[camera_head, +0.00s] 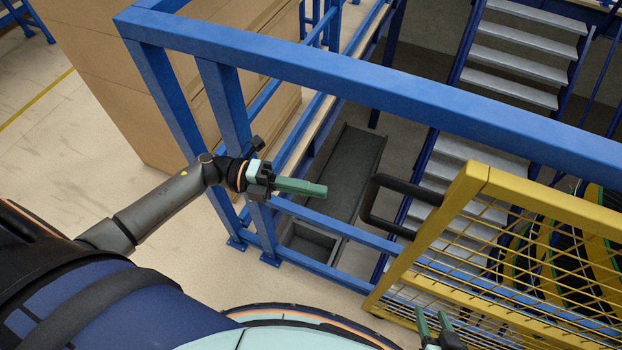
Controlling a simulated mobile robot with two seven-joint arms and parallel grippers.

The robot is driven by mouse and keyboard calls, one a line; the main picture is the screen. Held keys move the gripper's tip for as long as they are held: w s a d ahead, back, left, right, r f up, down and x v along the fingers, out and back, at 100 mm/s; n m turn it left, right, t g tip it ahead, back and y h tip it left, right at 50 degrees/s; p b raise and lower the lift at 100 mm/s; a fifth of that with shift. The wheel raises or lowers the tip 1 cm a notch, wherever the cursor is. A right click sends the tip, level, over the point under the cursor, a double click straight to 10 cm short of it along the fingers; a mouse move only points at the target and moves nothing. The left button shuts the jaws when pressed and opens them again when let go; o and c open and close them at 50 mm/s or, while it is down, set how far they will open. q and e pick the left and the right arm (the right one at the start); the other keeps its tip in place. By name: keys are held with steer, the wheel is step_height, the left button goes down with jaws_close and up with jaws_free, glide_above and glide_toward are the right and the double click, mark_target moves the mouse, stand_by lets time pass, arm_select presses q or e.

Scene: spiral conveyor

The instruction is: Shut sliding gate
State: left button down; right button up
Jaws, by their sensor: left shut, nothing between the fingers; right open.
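The sliding gate (478,187) has a yellow frame with wire mesh and stands at the right. Its black handle (368,204) sticks out to the left from the upper part of the frame's left post. A gap lies between the gate and the blue posts on the left. My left gripper (318,189) is shut and empty, pointing right, a short way left of the handle and apart from it. My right gripper (433,322) shows only its fingertips at the bottom edge, open, in front of the gate's lower mesh. The rest of it is out of view.
A blue railing (350,85) runs across above the gate, with blue posts (222,100) beside my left wrist. Behind are grey stairs (515,60) and a grey trough (345,170). Large brown boxes (130,70) stand at the upper left. The floor at left is clear.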

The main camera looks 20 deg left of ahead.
arm_select(q)
steer(key=w+d+p, duration=0.1)
steer(key=d, duration=0.5)
steer(key=shift+w+d, duration=0.2)
steer(key=shift+d, duration=0.1)
